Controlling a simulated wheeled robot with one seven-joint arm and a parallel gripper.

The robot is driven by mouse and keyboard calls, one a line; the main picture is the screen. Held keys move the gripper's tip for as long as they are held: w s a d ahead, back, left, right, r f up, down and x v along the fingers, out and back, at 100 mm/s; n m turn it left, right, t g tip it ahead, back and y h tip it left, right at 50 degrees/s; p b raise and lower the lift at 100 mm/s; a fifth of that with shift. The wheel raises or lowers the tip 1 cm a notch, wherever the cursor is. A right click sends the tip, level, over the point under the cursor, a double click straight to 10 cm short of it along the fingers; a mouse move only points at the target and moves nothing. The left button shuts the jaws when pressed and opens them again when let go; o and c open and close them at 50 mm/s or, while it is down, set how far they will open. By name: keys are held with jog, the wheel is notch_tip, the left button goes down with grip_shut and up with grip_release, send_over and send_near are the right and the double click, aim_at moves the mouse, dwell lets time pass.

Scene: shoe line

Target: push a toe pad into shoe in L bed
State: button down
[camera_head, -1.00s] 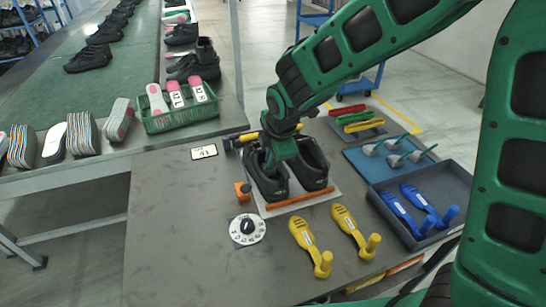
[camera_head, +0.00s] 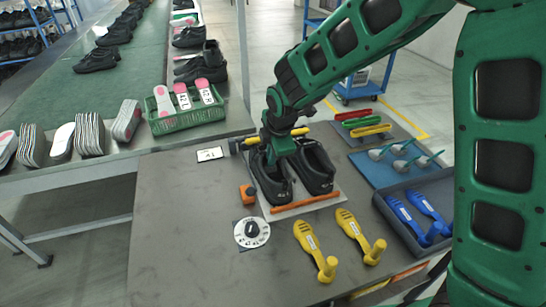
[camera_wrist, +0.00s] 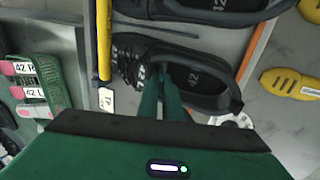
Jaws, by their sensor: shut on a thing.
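Two black shoes stand side by side on a light board; the left one (camera_head: 273,187) is by the dial, the right one (camera_head: 318,172) beside it. My gripper (camera_head: 277,150) is down at the opening of the left shoe. In the wrist view its green fingers (camera_wrist: 157,92) reach close together into that shoe (camera_wrist: 205,82), near the laced part, and the "42" insole shows beside them. The fingertips and what they hold are hidden by the shoe and the hand, so I cannot see the toe pad. The other shoe (camera_wrist: 200,8) is at the top of the wrist view.
A yellow bar (camera_wrist: 104,40) runs behind the shoes and an orange bar (camera_head: 306,203) in front. Nearby are an orange block (camera_head: 248,194), a dial (camera_head: 252,232), yellow tools (camera_head: 316,250) and a tray (camera_head: 383,205) with blue tools. The table's left part is clear.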

jog(key=c, duration=1.8)
grip_release()
jog(key=shift+c, duration=0.2)
jog(key=shift+w, duration=0.1)
jog(key=shift+r, duration=0.1)
jog(key=shift+s+d+r, duration=0.15)
jog(key=shift+s, duration=0.4)
jog(key=shift+s+d+r, duration=0.15)
jog(key=shift+s, duration=0.4)
jog(key=shift+r, duration=0.15)
jog(key=shift+r, duration=1.35)
